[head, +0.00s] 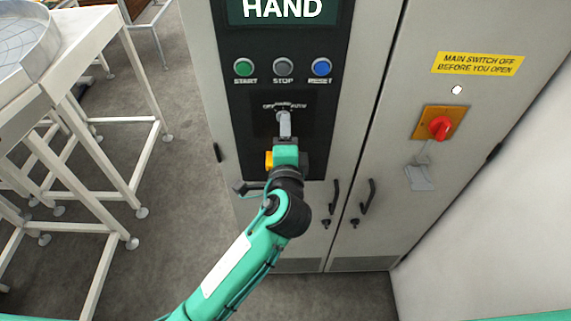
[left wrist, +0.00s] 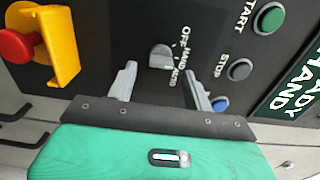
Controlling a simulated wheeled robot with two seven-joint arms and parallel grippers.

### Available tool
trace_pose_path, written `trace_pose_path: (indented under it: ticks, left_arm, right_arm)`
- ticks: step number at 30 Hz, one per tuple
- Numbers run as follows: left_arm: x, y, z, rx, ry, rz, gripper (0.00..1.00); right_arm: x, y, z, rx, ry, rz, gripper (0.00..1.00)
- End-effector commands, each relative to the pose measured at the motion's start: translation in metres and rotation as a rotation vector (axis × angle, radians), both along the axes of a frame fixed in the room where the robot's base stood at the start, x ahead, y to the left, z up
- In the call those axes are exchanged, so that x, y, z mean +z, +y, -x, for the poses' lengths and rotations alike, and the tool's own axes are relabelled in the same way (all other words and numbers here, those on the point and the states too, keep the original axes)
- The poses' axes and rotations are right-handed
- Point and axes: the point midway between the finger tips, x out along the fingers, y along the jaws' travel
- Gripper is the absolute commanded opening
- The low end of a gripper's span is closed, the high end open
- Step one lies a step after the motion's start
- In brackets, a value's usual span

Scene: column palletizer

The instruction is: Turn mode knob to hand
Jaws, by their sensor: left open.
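The mode knob (left wrist: 162,57) is a small grey knob on the dark panel, with OFF, HAND and AUTO labels beside it. It appears to face the HAND label, though its pointer is hard to make out. The display (head: 283,10) reads HAND. My left gripper (head: 284,120) is in front of the knob, largely hiding it in the head view. In the left wrist view its open fingers (left wrist: 160,87) lie to either side of the knob, with visible gaps and nothing held. My right gripper is not in view.
Green start (head: 244,67), grey stop (head: 283,67) and blue reset (head: 320,67) buttons sit above the knob. A red button (left wrist: 16,46) in a yellow guard (left wrist: 58,48) is below it. A red main switch (head: 440,127) is on the right door. White frames (head: 105,160) stand at left.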

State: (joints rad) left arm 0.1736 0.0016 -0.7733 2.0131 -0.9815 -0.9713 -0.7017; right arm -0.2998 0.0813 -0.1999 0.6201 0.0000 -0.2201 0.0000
Motion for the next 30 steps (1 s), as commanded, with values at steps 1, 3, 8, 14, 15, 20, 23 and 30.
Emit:
trace_pose_path:
  ticks: [1,3,8,14,15,20,23,30]
  left_arm:
    - [-0.007,-0.001,0.013,-0.002,0.001,0.005,0.51]
    - [-0.007,0.000,0.029,-0.001,0.001,0.006,0.51]
    - [-0.006,0.000,0.066,-0.001,0.002,0.004,0.51]
    - [-0.004,0.000,0.097,0.000,0.002,0.002,0.51]
    - [-0.003,0.000,0.101,0.000,0.001,0.001,0.51]
    - [-0.001,0.000,0.108,0.001,0.001,0.001,0.51]
    - [-0.001,0.000,0.109,0.001,0.000,0.000,0.51]
    - [-0.001,0.000,0.108,0.001,0.000,0.000,0.51]
  right_arm:
    - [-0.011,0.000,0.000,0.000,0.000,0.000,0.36]
    - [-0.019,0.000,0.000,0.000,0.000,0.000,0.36]
    - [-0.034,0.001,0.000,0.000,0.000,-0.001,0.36]
    - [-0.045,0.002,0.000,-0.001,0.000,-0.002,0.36]
    - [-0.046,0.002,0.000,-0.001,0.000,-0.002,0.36]
    - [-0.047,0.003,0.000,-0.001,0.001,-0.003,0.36]
    - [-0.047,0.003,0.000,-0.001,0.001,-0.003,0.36]
    - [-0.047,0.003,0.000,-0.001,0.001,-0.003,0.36]
